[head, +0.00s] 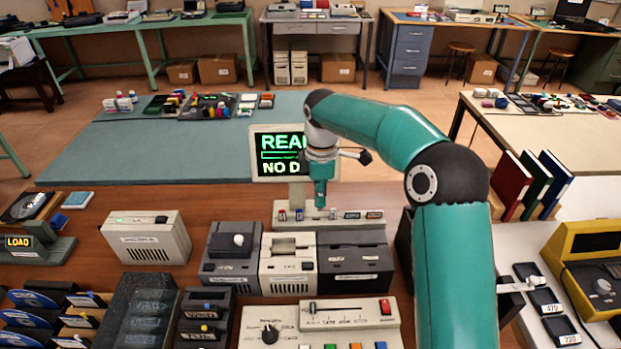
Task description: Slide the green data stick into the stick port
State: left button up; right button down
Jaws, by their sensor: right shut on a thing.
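My right gripper (320,203) points straight down over a low light-grey unit (330,224) on the brown bench. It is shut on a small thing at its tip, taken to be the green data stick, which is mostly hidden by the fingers. A red stick and a blue stick (299,214) stand in the unit left of the gripper, and dark labelled spots lie to its right. I cannot tell which opening is the stick port. A screen (268,153) behind reads "REA" and "NO D", partly covered by my wrist. My left gripper is not in view.
Boxy devices, one grey (231,257), one cream (288,264) and one black (356,263), stand in front of the unit. A control panel (320,326) is nearer. A beige box (146,239) stands left, a yellow instrument (595,265) right. The bench between has little free room.

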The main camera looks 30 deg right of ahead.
jog(key=b, duration=0.3)
send_over(335, 239)
jog(key=s+a, duration=0.2)
jog(key=f, duration=0.1)
jog(key=f+b, duration=0.1)
jog(key=f, duration=0.1)
jog(key=f+b, duration=0.4)
jog(key=shift+w+d, duration=0.15)
jog(key=shift+d, duration=0.1)
jog(key=shift+r, duration=0.2)
jog(key=shift+f, duration=0.55)
dwell(1.0)
dwell(0.5)
jog(key=shift+f+b, duration=0.9)
jog(key=shift+f, duration=0.4)
